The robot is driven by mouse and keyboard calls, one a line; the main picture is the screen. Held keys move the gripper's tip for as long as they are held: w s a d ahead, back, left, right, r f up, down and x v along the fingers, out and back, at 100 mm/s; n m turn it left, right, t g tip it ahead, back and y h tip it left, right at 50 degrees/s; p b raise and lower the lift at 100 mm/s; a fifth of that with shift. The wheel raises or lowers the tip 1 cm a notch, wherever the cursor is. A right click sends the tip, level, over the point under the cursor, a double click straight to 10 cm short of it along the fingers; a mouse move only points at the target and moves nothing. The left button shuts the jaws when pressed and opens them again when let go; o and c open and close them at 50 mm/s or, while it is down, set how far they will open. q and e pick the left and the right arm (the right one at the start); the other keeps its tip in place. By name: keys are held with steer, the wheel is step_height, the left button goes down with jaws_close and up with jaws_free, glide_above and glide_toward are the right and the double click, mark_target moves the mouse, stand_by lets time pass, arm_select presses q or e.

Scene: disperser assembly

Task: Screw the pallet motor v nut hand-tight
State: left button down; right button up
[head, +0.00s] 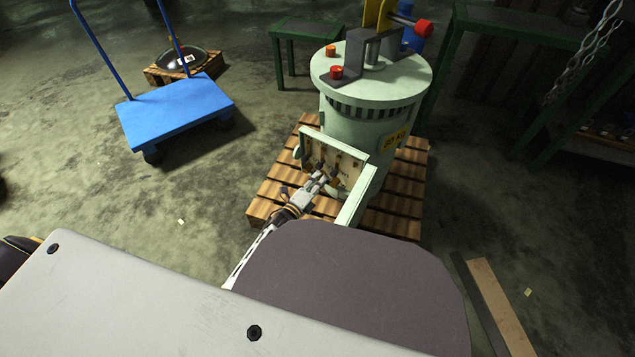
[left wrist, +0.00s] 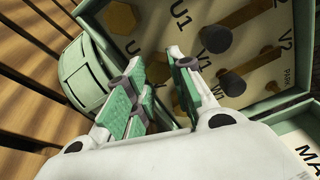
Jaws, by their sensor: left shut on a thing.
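The pale green pallet motor (head: 365,110) stands on a wooden pallet (head: 405,190). Its open terminal box (head: 350,172) faces me, with labelled posts inside. In the left wrist view, the terminal board (left wrist: 255,75) shows markings such as U1, V1 and V2, a brass hex piece (left wrist: 122,18) and dark posts (left wrist: 215,39). My left gripper (head: 325,183) is at the box; its green-padded fingers (left wrist: 160,85) reach in near the board. It is shut on a small part, taken to be the v nut, which the fingers mostly hide. My right gripper is not in view.
The terminal box's raised rim (head: 354,205) stands close to my left gripper. A blue cart (head: 177,108) is at the left, with a small pallet (head: 187,68) behind it. Green tables (head: 307,28) stand at the back. The floor at left is mostly clear.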

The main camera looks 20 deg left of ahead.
arm_select(q)
steer(key=shift+f, duration=0.1)
steer(key=c, duration=1.2)
jaws_free()
steer(key=shift+c, duration=0.2)
steer(key=shift+s+a, duration=0.1)
steer(key=shift+s, duration=0.1)
steer(key=v, duration=1.1)
steer(key=shift+s, duration=0.35)
steer(key=shift+a, duration=0.1)
